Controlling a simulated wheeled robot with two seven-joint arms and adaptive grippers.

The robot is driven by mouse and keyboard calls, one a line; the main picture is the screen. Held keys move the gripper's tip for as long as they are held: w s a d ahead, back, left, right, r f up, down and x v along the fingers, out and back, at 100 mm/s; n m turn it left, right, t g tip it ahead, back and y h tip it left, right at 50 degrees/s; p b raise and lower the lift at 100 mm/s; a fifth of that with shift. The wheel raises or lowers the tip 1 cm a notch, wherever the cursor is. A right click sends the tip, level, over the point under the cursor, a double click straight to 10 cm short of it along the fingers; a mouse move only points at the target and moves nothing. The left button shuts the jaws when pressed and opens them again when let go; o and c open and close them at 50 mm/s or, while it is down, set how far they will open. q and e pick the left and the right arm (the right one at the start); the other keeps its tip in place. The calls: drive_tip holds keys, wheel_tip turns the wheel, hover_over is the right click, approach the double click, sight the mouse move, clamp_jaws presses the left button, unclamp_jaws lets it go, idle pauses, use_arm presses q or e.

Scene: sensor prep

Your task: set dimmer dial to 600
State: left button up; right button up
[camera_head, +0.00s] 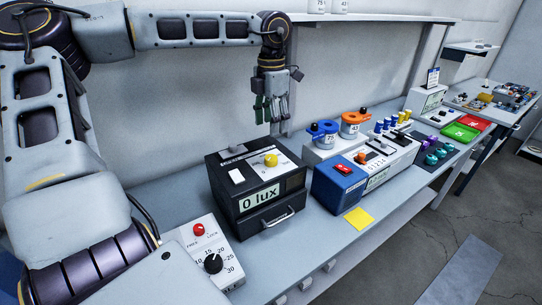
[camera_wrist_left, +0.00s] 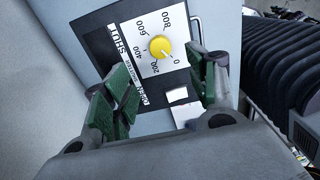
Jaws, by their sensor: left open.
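The dimmer dial (camera_head: 271,160) is a yellow knob on top of a black box (camera_head: 225,190) whose front display reads 0 lux. In the left wrist view the yellow dial (camera_wrist_left: 160,47) sits on a white scale plate (camera_wrist_left: 147,22) marked 0, 200, 400, 600 and 800, and its pointer mark faces near 0. My left gripper (camera_head: 271,112) hangs above the box, pointing down, apart from the dial. Its green-padded fingers (camera_wrist_left: 162,98) are open with nothing between them. My right gripper is not in view.
A white rocker (camera_head: 236,176) and a drawer handle (camera_head: 278,217) are on the black box. A blue box (camera_head: 340,186) with a red switch stands to its right. A panel with a black knob (camera_head: 213,263) is at front left. A yellow note (camera_head: 358,218) lies on the bench.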

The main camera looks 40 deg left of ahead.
sight(271, 157)
use_arm(q)
wheel_tip(271, 157, down, 12)
drive_tip(key=shift+r, duration=0.15)
idle(0.5)
drive_tip(key=c, duration=1)
drive_tip(key=shift+c, duration=0.2)
